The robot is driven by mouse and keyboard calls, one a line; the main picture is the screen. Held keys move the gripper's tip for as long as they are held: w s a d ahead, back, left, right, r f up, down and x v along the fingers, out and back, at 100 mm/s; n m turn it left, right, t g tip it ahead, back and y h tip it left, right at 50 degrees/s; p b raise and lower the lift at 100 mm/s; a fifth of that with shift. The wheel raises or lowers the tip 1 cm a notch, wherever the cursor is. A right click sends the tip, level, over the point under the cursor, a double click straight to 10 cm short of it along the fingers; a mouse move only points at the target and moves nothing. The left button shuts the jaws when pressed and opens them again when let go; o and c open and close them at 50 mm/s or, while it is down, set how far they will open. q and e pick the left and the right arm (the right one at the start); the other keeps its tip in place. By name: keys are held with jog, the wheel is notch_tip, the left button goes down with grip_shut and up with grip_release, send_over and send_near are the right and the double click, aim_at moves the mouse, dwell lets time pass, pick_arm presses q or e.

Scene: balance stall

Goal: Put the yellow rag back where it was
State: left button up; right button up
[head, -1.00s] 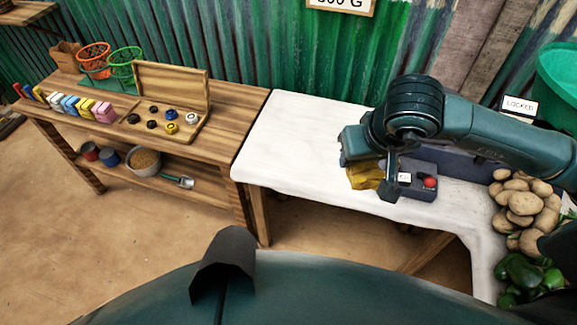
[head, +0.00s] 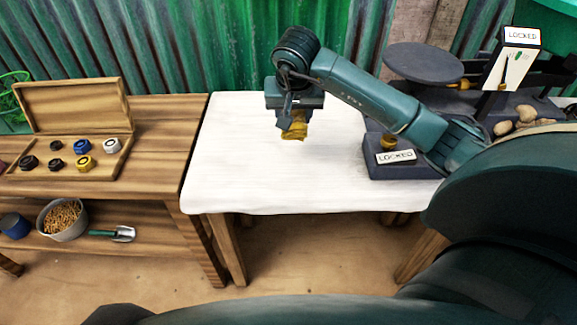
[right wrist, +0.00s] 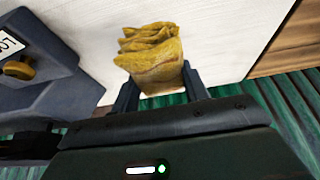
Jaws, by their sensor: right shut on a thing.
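The yellow rag (head: 294,127) is bunched up and hangs between the fingers of my right gripper (head: 291,112), over the white table (head: 240,165). In the right wrist view the folded rag (right wrist: 152,52) sticks out between the two fingertips (right wrist: 158,88), with the white table top behind it. The gripper is shut on the rag. I cannot tell for sure whether the rag's lower edge touches the table. My left gripper is not in view.
A dark balance scale with a "LOCKED" sign (head: 395,157) stands to the right on the white table; its base shows in the right wrist view (right wrist: 40,75). A wooden bench with an open weights box (head: 75,107) stands left. The white table's left half is clear.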

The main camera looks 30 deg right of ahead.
send_over(293, 154)
jog(key=s, duration=0.1)
jog(key=f, duration=0.6)
jog(key=shift+s+a+f, duration=0.1)
jog(key=shift+a+f, duration=0.05)
jog(key=shift+a, duration=0.2)
pick_arm(q)
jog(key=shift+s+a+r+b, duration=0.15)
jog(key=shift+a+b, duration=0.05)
jog(key=shift+b, duration=0.2)
pick_arm(e)
jog(key=shift+f, duration=1.85)
jog(key=shift+f, duration=0.2)
jog(key=o, duration=1)
